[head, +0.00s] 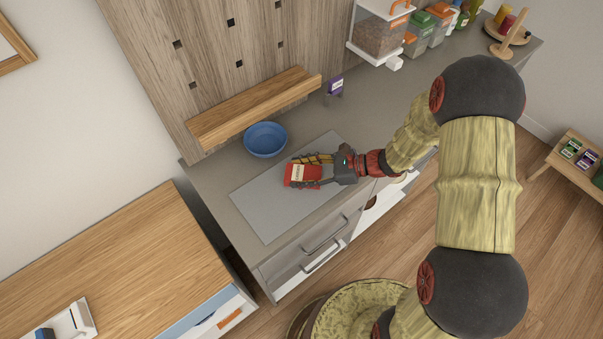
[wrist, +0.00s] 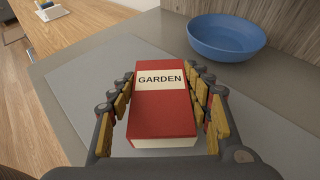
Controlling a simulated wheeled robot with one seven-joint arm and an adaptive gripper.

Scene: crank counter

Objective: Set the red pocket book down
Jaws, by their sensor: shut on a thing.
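The red pocket book (head: 302,175) has a cream label. In the wrist view the book (wrist: 162,108) shows the word GARDEN on its cover. My gripper (head: 309,172) is shut on the book, with one finger along each long side; both fingers also show in the wrist view (wrist: 163,95). The book is over the grey mat (head: 262,208) on the counter. I cannot tell whether its underside touches the mat. The cover faces up.
A blue bowl (head: 265,139) stands beside the mat, near the wooden shelf (head: 255,108). A small purple box (head: 334,86) stands further along the counter. Clear containers (head: 379,34) are at the back. The mat's lower left part is bare.

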